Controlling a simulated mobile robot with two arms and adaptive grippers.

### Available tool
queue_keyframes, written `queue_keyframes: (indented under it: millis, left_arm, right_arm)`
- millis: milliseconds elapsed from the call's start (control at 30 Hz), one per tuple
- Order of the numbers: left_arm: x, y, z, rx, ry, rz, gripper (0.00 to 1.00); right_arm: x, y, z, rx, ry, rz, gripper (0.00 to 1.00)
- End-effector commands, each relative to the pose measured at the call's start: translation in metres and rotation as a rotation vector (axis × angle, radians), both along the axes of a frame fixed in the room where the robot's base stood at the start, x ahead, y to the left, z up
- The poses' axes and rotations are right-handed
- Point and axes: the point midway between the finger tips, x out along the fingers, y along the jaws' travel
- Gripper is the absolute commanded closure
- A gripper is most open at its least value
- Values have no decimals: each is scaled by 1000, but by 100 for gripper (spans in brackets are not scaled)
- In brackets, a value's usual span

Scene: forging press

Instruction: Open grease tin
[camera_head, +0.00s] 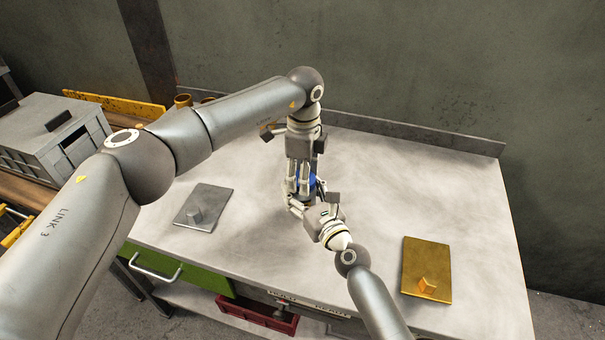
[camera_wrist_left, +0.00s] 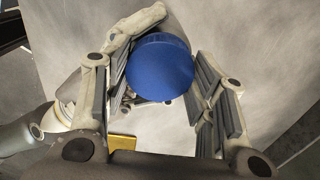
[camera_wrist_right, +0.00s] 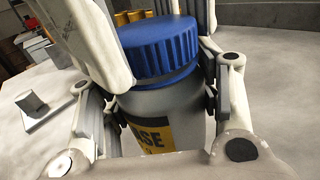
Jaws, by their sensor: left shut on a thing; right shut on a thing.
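The grease tin (camera_wrist_right: 155,108) stands upright on the table, with a grey body, a yellow label and a ribbed blue lid (camera_wrist_right: 158,45). The lid is on the tin. The lid also shows from above in the left wrist view (camera_wrist_left: 160,66) and as a small blue patch in the head view (camera_head: 312,181). My left gripper (camera_head: 304,180) points down from above and is shut on the lid, one finger on each side. My right gripper (camera_head: 308,204) comes in low from the front and is shut on the tin's body. The grippers hide most of the tin in the head view.
A grey plate with a small block (camera_head: 203,208) lies left on the pale table (camera_head: 240,250). A golden plate with a block (camera_head: 427,268) lies right. Yellow cups (camera_head: 183,100) stand at the back left. A low back ledge (camera_head: 420,133) edges the table. The back right is clear.

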Motion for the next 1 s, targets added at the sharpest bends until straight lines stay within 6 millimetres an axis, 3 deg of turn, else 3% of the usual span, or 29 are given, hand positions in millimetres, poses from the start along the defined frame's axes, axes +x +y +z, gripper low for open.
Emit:
queue_keyframes:
  millis: [1000]
  left_arm:
    - [0,0,22,0,0,0,77]
  right_arm:
    - [0,-1,-2,-1,2,-1,100]
